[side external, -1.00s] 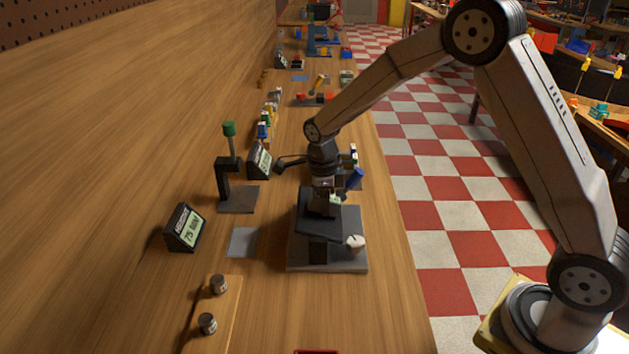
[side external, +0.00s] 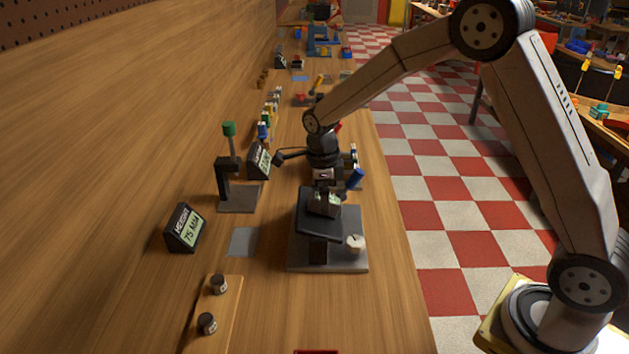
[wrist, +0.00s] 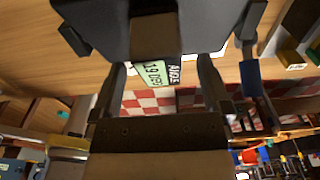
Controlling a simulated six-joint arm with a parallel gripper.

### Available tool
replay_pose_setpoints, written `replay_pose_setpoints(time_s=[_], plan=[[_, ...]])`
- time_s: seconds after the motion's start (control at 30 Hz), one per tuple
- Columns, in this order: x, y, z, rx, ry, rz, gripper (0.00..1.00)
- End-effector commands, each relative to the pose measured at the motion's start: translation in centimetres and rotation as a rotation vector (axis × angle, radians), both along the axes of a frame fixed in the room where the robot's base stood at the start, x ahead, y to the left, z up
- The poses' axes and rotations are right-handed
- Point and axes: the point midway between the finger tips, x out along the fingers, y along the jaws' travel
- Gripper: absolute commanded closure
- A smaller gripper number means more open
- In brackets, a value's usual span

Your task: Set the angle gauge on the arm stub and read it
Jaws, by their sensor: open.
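The angle gauge (wrist: 155,74) is a small dark box with a pale green screen marked ANGLE. Its figures look like 19 or similar, turned and hard to read. My gripper (wrist: 160,88) is open, with a finger on each side of the gauge. In the side view, my gripper (side external: 323,192) points down and the gauge (side external: 323,207) appears at the dark tilted arm stub (side external: 318,226). The stub rises from a grey base plate (side external: 347,262). Contact between gauge and stub is partly hidden by the gripper.
A display reading about 75 (side external: 186,228) stands left, and a second display (side external: 259,161) stands farther back. A black stand with a green-topped post (side external: 229,129) is between them. Two dark jars (side external: 207,323) sit on a wooden strip. A white knob (side external: 355,242) is right of the stub.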

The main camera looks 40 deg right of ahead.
Motion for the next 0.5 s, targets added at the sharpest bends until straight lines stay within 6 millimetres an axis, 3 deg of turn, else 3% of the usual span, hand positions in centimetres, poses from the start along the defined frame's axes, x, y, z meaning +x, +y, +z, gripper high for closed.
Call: replay_pose_setpoints(time_s=[0.3,0.5], plan=[[0.2,0.2,4.2,0.000,-0.003,0.000,0.02],[0.3,0.3,5.6,0.000,-0.003,0.000,0.02]])
